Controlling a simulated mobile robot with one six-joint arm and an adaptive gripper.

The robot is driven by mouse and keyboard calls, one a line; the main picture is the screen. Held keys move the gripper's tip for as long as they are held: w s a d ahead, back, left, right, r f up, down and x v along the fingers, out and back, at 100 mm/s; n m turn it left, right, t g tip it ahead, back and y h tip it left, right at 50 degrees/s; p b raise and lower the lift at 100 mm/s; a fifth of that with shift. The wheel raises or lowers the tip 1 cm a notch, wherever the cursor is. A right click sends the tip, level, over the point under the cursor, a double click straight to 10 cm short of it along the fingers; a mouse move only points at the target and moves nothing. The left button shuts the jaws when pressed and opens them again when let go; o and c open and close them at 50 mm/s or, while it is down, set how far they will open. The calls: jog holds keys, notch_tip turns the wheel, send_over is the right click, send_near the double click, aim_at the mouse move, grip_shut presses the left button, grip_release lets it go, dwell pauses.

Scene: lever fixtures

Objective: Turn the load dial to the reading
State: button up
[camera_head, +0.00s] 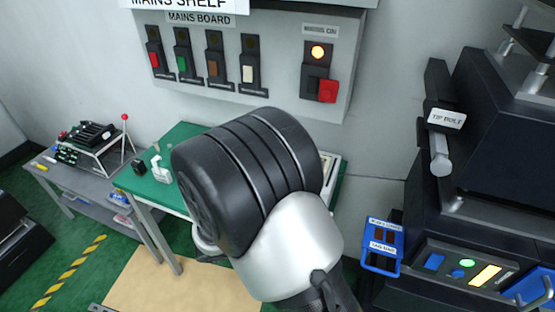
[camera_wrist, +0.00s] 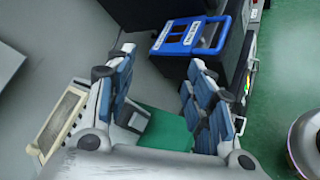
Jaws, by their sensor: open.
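I cannot make out the load dial or its reading in either view. My gripper (camera_wrist: 160,62) shows in the wrist view with its two blue-padded fingers spread apart and nothing between them. Part of a green tabletop (camera_wrist: 168,132) shows beyond and between the fingers. A cream-framed panel (camera_wrist: 62,120) lies left of the left finger; its face is too small to read. In the head view my arm blocks the middle of the green table (camera_head: 185,135) and hides my fingers.
The mains board (camera_head: 275,90) is on the wall, with a lit lamp and red switch at right. A blue tag bag holder (camera_head: 383,247) hangs by the dark machine (camera_head: 500,130) at right. A grey bench (camera_head: 85,180) stands left.

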jog(key=a+f+n+t+y+p, duration=0.4)
jog(key=a+f+n+t+y, duration=0.3)
jog(key=a+f+n+t, duration=0.75)
jog(key=w+d, duration=0.1)
jog(key=w, duration=0.4)
jog(key=w+d+m+g, duration=0.1)
jog(key=w, duration=0.4)
jog(key=w+d+g+b, duration=0.1)
jog(key=w+d, duration=0.1)
jog(key=w, duration=0.4)
jog(key=shift+r+m+g, duration=0.25)
jog(key=shift+r+m, duration=0.1)
jog(key=shift+r, duration=0.05)
jog(key=c, duration=1.1)
